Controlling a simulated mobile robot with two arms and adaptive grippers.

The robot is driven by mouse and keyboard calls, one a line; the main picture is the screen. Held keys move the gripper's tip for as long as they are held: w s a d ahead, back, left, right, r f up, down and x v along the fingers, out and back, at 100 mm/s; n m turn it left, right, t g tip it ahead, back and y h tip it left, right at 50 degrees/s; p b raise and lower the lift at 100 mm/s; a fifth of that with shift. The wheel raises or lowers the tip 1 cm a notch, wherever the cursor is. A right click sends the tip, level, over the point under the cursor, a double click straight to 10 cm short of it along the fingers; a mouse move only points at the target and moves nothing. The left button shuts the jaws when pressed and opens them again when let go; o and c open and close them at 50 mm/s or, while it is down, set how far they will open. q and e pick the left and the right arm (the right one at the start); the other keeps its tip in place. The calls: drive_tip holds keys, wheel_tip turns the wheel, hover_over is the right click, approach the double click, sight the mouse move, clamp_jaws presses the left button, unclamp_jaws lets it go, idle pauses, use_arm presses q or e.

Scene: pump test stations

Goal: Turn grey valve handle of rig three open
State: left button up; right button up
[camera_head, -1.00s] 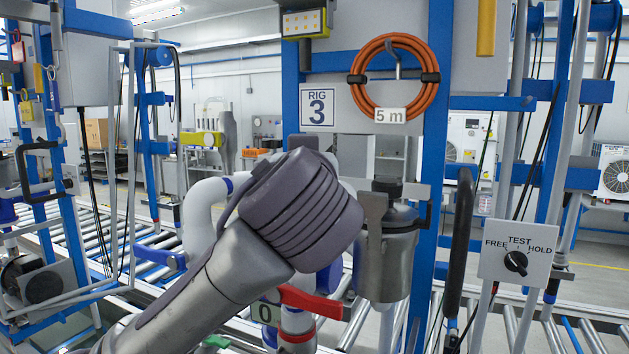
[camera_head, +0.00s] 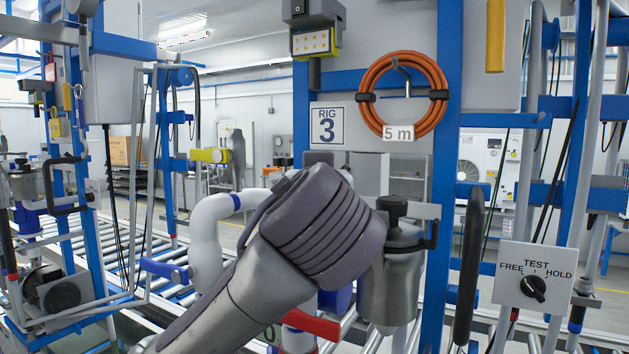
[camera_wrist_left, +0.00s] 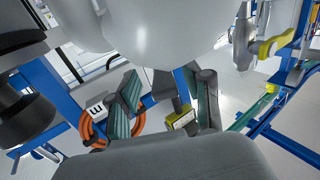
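Rig three carries its sign (camera_head: 327,125) in the head view. My left gripper is hidden behind my wrist there, in front of the rig. In the left wrist view my left gripper (camera_wrist_left: 168,80) has its fingers apart, so it is open. A dark grey piece (camera_wrist_left: 163,84) shows between or beyond the fingers; I cannot tell whether it is the grey valve handle or whether anything touches it. In the head view the handle is not clearly visible, and my wrist covers that part of the rig. My right gripper is in neither view.
A red handle (camera_head: 315,323) shows low beneath my arm. A metal filter housing (camera_head: 390,275) stands right of my wrist, and a pale curved pipe (camera_head: 207,235) left of it. An orange hose coil (camera_head: 403,62) hangs above. A test switch (camera_head: 534,288) is at right.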

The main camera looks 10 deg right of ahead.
use_arm(q)
drive_tip(key=s+a, duration=0.2)
drive_tip(key=s, duration=0.9)
drive_tip(key=shift+s+a, duration=0.2)
drive_tip(key=shift+s, duration=0.2)
